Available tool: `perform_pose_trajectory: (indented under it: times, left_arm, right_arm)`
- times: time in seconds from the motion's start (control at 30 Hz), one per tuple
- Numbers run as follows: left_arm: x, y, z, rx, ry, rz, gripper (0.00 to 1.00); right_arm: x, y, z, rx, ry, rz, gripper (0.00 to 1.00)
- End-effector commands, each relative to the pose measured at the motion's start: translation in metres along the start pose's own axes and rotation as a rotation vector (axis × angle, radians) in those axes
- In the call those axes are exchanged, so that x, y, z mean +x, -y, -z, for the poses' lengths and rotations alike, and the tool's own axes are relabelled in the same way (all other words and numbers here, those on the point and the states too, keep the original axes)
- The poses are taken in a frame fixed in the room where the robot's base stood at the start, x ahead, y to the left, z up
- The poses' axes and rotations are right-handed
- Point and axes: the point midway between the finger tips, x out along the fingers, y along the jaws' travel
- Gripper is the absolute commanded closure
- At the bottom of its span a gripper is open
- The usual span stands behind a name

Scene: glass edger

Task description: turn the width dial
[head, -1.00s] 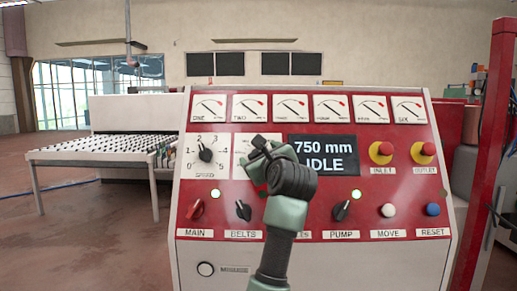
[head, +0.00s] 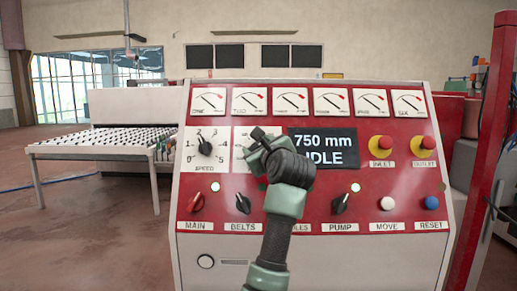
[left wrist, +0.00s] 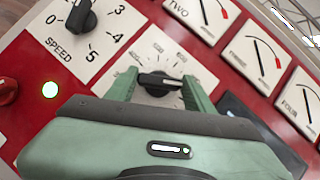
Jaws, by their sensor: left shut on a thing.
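The width dial (left wrist: 160,82) is a black knob on a white scale plate, right of the speed dial; in the left wrist view its pointer bar lies nearly level. My left gripper (head: 258,146) is at this dial and hides most of it in the head view. In the left wrist view its two green fingers (left wrist: 160,92) stand on either side of the knob, shut on it. The display (head: 323,148) reads 750 mm, with IDLE below, partly covered by my gripper. My right gripper is not in view.
The speed dial (head: 205,147) is close at the left. A row of gauges (head: 290,101) runs above. Below are switches, including the belts switch (head: 243,203) and pump switch (head: 342,203). Inlet (head: 381,145) and outlet (head: 424,146) buttons are at the right.

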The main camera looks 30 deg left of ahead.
Motion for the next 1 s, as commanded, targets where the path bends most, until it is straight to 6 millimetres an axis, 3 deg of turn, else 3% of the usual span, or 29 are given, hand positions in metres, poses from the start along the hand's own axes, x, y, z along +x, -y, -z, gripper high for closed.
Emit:
perform_pose_trajectory:
  times: [0.37,1.0]
  left_arm:
    - [-0.001,0.004,0.001,-0.21,-0.006,-0.136,0.88]
    - [0.001,0.005,-0.002,-0.525,-0.001,-0.343,0.88]
  right_arm:
    - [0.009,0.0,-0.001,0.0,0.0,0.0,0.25]
    - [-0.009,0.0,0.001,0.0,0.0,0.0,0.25]
